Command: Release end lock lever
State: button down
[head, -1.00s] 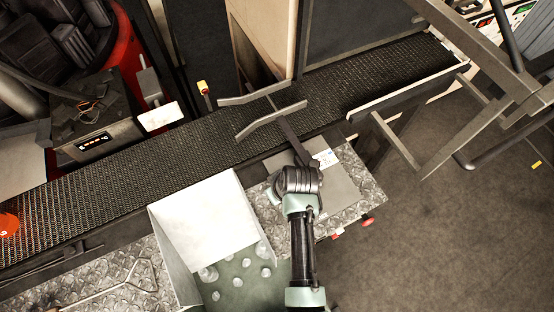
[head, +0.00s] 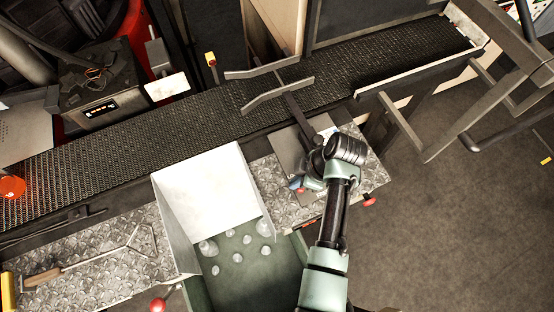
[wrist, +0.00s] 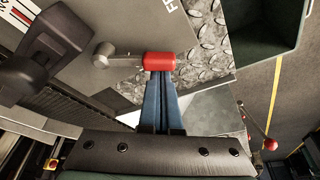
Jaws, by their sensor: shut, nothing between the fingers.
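In the wrist view a lever with a red grip (wrist: 159,62) and a grey arm and round pivot (wrist: 103,54) is mounted on a grey panel; I take it as the lock lever, but its label is cut off. My gripper (wrist: 160,82) is shut and empty, its blue fingertips right at the near edge of the red grip; whether they touch cannot be told. In the head view my gripper (head: 297,184) is low beside the grey plate (head: 288,150), with my arm covering most of the lever area.
The dark conveyor belt (head: 180,130) runs behind, with a forked metal guide (head: 276,84) across it. A white-walled green tray (head: 248,255) stands left of my arm. A red knob (head: 369,200) sits to the right, and another red ball knob (wrist: 270,144) shows in the wrist view.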

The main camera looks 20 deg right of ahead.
jog(key=shift+s+d, duration=0.35)
jog(key=shift+d, duration=0.2)
jog(key=shift+s+d, duration=0.3)
jog(key=shift+d, duration=0.4)
